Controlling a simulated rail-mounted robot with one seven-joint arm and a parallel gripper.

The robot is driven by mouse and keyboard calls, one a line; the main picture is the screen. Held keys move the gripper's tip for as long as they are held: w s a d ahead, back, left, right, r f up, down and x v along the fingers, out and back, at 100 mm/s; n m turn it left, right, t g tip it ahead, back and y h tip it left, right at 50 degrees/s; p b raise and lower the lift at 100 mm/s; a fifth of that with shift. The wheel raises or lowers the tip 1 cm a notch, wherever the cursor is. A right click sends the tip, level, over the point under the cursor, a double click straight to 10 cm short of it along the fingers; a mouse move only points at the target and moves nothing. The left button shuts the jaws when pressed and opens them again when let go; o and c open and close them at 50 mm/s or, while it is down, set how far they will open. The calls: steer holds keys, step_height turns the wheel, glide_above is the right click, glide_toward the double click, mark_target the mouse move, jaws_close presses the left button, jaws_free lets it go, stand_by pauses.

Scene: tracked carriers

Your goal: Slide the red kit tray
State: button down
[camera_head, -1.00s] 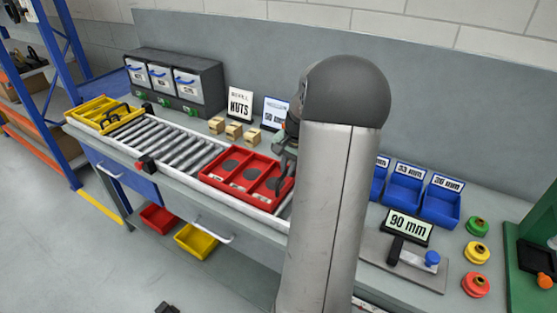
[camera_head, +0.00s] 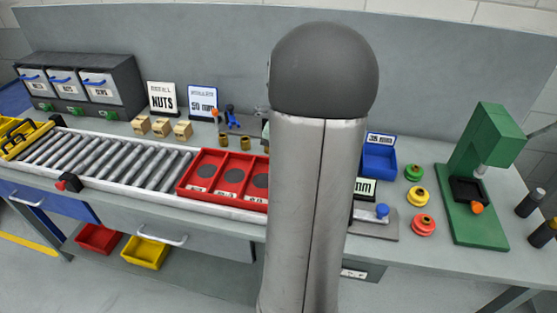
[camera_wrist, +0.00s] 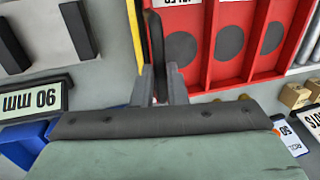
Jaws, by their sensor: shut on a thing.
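The red kit tray (camera_head: 215,203) lies on the roller track (camera_head: 105,160), its right end hidden behind my arm in the head view. It has compartments with dark round recesses and white labels. In the wrist view the tray (camera_wrist: 205,50) is at the upper right. My gripper (camera_wrist: 158,78) is shut at the tray's end, on what looks like its black handle (camera_wrist: 157,45); the exact hold is partly hidden. My gripper is hidden in the head view.
A yellow tray (camera_head: 22,150) sits at the track's left end. A black and red block (camera_head: 68,183) is on the front rail. Small boxes (camera_head: 161,127) and signs stand behind. To the right are a blue bin (camera_head: 379,160), coloured knobs (camera_head: 418,196) and a green press (camera_head: 480,150).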

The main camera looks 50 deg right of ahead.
steer(key=shift+s+d, duration=0.15)
steer(key=c, duration=1.5)
jaws_free()
steer(key=shift+s, duration=0.1)
steer(key=shift+o, duration=0.2)
step_height(320, 180, up, 17)
steer(key=s+d, duration=0.1)
steer(key=s, duration=0.2)
steer(key=shift+d+b, duration=0.3)
steer(key=shift+b, duration=0.1)
